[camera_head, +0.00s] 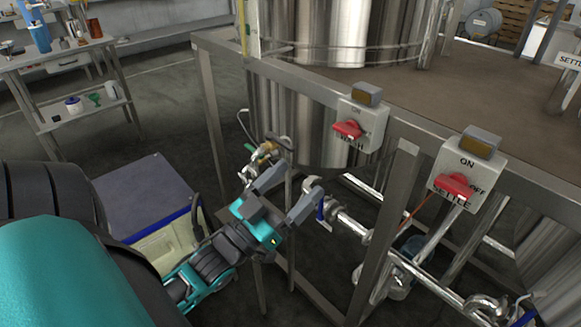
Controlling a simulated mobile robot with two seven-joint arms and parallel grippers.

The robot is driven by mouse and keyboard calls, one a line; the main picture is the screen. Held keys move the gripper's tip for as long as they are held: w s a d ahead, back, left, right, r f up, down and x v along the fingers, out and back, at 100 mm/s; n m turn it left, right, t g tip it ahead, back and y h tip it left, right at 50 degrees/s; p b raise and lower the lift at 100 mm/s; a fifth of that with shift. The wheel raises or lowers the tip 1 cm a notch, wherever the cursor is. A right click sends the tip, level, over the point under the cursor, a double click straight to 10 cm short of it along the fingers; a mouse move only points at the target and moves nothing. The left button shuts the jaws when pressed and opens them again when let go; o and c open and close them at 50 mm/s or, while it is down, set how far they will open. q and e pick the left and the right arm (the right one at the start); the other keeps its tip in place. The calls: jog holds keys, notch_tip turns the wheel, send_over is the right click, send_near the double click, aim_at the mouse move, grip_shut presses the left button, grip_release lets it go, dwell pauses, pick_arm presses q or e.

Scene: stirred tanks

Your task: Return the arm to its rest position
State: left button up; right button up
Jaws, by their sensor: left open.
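My left arm comes in from the lower left, teal and dark grey. Its left gripper (288,190) is open and empty, with its two grey fingers apart. In the picture it lies in front of the steel frame, below the first switch box (362,123) with its red knob (348,129). The fingers appear apart from the switch boxes; whether they are near the pipework behind is hard to tell. A second switch box (467,170) on the right has a red knob (455,185) and reads ON, OFF and SETTLE. My right gripper is not in view.
A steel tank (330,35) stands within the metal frame (403,195). Pipes with a blue-handled valve (322,210) run below it. A cart with a grey top (147,192) stands left of the gripper. A workbench (60,55) is at the upper left. Open floor lies between them.

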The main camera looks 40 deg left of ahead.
pick_arm(q)
jog(key=shift+s, duration=0.15)
jog(key=shift+f, duration=0.1)
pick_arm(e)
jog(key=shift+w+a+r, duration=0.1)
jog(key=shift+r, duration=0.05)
pick_arm(q)
jog(key=s+d+f+g+p, duration=0.2)
jog(key=d+f+g, duration=0.3)
jog(key=f, duration=0.4)
jog(key=s+d+f+m+g+p, duration=0.1)
jog(key=s+d+f+g+p, duration=0.2)
jog(key=d+f+g, duration=0.3)
notch_tip(320, 180, down, 3)
jog(key=shift+d+r, duration=0.1)
jog(key=shift+d, duration=1.05)
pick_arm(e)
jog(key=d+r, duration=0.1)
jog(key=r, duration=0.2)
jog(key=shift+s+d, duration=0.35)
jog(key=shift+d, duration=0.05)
